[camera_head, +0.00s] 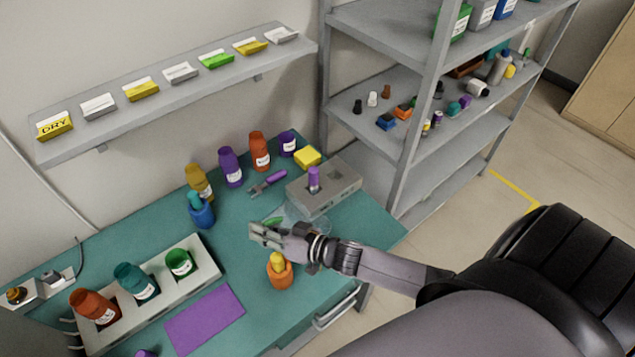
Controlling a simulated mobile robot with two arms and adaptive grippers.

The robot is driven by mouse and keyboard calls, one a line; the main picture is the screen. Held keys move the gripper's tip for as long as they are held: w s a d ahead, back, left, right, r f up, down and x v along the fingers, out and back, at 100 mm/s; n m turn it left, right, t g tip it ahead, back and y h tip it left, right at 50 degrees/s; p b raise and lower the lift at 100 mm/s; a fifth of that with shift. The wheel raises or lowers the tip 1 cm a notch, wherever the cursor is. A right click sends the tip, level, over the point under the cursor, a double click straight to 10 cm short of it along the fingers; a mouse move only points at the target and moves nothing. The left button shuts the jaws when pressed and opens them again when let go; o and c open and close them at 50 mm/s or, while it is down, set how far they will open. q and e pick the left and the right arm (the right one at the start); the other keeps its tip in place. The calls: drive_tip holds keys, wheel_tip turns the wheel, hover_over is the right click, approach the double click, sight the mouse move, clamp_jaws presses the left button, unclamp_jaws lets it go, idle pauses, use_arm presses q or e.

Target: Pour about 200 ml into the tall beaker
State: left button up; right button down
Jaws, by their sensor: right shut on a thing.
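My right gripper (262,236) is above the teal bench (228,263), its arm coming in from the right. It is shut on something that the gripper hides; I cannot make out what. A clear, see-through vessel or dish (305,222) shows just behind it, with a small green thing (273,221) beside the fingers. I cannot tell whether either is held. A white rack (205,262) at the lower left holds a red-orange (92,306), a teal (137,281) and a green container (180,263). I cannot tell which vessel is the tall beaker. My left gripper is not in view.
An orange cup (279,277) with a yellow top stands just below my gripper. A blue cup (202,213), several labelled bottles (231,168) and a grey block (340,187) stand behind. A purple mat (205,318) lies in front. A metal shelf (400,110) is at right.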

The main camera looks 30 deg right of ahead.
drive_tip(key=shift+w+a+r+g+h+p, duration=0.2)
drive_tip(key=shift+w+a+g+h+p, duration=0.15)
drive_tip(key=shift+p, duration=0.55)
drive_tip(key=shift+w+a+f+n+g+h, duration=0.15)
drive_tip(key=shift+a+f+n+g+h, duration=0.15)
drive_tip(key=shift+f, duration=0.25)
drive_tip(key=shift+w+a+f+n+g+h, duration=0.1)
drive_tip(key=shift+a+f+g+h, duration=0.05)
drive_tip(key=shift+a+f, duration=0.3)
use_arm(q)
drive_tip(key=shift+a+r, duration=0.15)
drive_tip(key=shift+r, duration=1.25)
use_arm(e)
drive_tip(key=shift+w+a+f+n+g+h, duration=0.25)
drive_tip(key=shift+a+f+g+h, duration=0.3)
drive_tip(key=shift+f+h, duration=0.1)
drive_tip(key=shift+w+a+f+n+g+h, duration=0.2)
drive_tip(key=shift+w+a+f+g+h, duration=0.1)
drive_tip(key=shift+a+f+g+h, duration=0.3)
drive_tip(key=shift+w+a+f+n+g+h, duration=0.3)
drive_tip(key=shift+f+g+h, duration=0.2)
drive_tip(key=shift+h, duration=0.25)
drive_tip(key=shift+s, duration=0.1)
